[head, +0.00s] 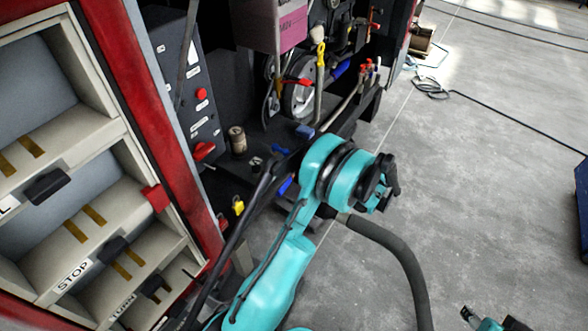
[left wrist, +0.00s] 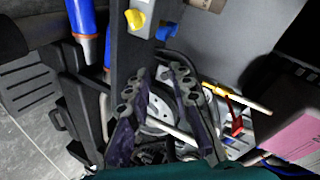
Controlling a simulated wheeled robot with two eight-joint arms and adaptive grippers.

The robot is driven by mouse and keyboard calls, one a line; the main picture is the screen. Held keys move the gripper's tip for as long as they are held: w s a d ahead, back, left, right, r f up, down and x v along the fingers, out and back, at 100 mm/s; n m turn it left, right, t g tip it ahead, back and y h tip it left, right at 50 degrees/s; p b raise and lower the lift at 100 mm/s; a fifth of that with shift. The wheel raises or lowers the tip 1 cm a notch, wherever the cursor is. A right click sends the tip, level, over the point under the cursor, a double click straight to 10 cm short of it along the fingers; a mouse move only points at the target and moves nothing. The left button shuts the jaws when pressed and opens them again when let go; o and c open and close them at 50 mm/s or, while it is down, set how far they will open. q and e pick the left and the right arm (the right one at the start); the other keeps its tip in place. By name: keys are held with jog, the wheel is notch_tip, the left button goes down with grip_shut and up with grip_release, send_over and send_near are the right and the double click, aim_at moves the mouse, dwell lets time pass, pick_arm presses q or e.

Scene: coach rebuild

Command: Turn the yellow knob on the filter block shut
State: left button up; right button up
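A yellow knob (left wrist: 135,18) shows at the top of the left wrist view, on a dark upright post (left wrist: 130,55) that seems to be part of the filter block. What looks like the same knob is small in the head view (head: 238,207), left of my teal arm. Its turn position is too small to read. My left gripper (left wrist: 160,75) is open and empty in the left wrist view, its fingertips below the knob and apart from it in the picture. In the head view its fingers cannot be made out clearly. My right gripper (head: 487,320) is partly cut off at the bottom right.
A blue cylinder (left wrist: 83,18) is left of the post. A blue piece (left wrist: 165,30) sits right of the knob. A pink-faced box (head: 292,26), a yellow-handled lever (head: 320,55) and a tan can (head: 237,140) are nearby. Open grey floor (head: 480,180) lies to the right.

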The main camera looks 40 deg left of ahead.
aim_at(292, 166)
pick_arm(q)
notch_tip(292, 166, down, 9)
jog(key=s+a+n+g+y, duration=0.1)
jog(key=n+g+y, duration=0.2)
jog(key=y, duration=0.1)
jog(key=a+b, duration=0.1)
jog(key=a, duration=0.1)
jog(key=s+a+b, duration=0.1)
jog(key=a, duration=0.2)
jog(key=a+b, duration=0.1)
jog(key=a, duration=0.2)
jog(key=shift+s+f, duration=0.35)
jog(key=shift+f, duration=0.05)
grip_shut()
